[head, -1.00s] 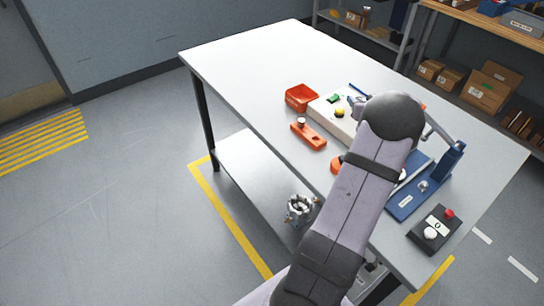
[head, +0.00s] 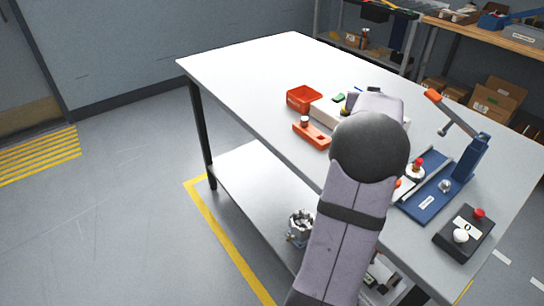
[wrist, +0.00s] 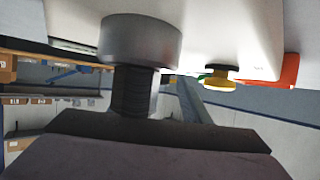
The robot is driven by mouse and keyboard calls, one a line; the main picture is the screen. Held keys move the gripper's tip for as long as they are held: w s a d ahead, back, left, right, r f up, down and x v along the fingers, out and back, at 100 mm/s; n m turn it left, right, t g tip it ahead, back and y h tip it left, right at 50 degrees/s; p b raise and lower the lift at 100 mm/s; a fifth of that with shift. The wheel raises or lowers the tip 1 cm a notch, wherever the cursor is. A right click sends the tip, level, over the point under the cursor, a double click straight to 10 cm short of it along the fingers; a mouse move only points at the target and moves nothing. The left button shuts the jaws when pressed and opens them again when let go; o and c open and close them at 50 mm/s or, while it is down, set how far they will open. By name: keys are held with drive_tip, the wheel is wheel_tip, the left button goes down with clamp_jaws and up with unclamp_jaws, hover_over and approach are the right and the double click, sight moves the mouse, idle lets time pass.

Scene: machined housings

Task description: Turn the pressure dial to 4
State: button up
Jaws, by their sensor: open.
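The white control box (head: 328,113) stands on the table, partly hidden behind my arm in the head view. A grey round knob (wrist: 140,40), seemingly the pressure dial, is large and close in the wrist view, against the white box face (wrist: 225,25). Its scale and pointer do not show, so its setting cannot be read. My gripper (wrist: 135,80) is open, with a dark finger reaching to the knob; I cannot tell whether they touch. A yellow button (wrist: 217,78) with a black collar is on the same face, to the right. My gripper is hidden in the head view.
A red bin (head: 304,98) and an orange fixture (head: 311,135) lie left of my arm. To the right stand a blue lever press (head: 470,158) and a black button box (head: 463,232). The table's far left (head: 250,65) is clear.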

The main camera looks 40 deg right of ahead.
drive_tip(key=shift+w+a+f+m+g+b, duration=0.15)
drive_tip(key=shift+f+m+g+b, duration=0.15)
drive_tip(key=shift+b, duration=0.75)
drive_tip(key=shift+h+b, duration=0.4)
drive_tip(key=shift+b, duration=0.2)
drive_tip(key=shift+w+r+m+g+h+b, duration=0.15)
drive_tip(key=shift+m+g+h+b, duration=0.15)
drive_tip(key=shift+m+g+b, duration=0.5)
drive_tip(key=shift+a+r+m+g+h, duration=0.1)
drive_tip(key=shift+m+g+h, duration=0.2)
drive_tip(key=shift+m+g, duration=0.3)
drive_tip(key=shift+w+r+m+g+h+p, duration=0.15)
drive_tip(key=shift+r+m+g+h+p, duration=0.15)
drive_tip(key=shift+m+g+p, duration=0.4)
drive_tip(key=m+g+p, duration=0.2)
drive_tip(key=p, duration=0.4)
drive_tip(key=shift+w+r+g, duration=0.1)
drive_tip(key=shift+g, duration=0.2)
drive_tip(key=m+g+p, duration=0.1)
drive_tip(key=p, duration=0.4)
drive_tip(key=m+g+p, duration=0.1)
drive_tip(key=g+p, duration=0.1)
drive_tip(key=p, duration=0.2)
drive_tip(key=shift+w+m+p, duration=0.2)
drive_tip(key=shift+m+p, duration=0.1)
drive_tip(key=shift+p, duration=0.05)
drive_tip(key=p, duration=0.3)
drive_tip(key=shift+m+g+p, duration=0.35)
drive_tip(key=shift+m+g, duration=0.05)
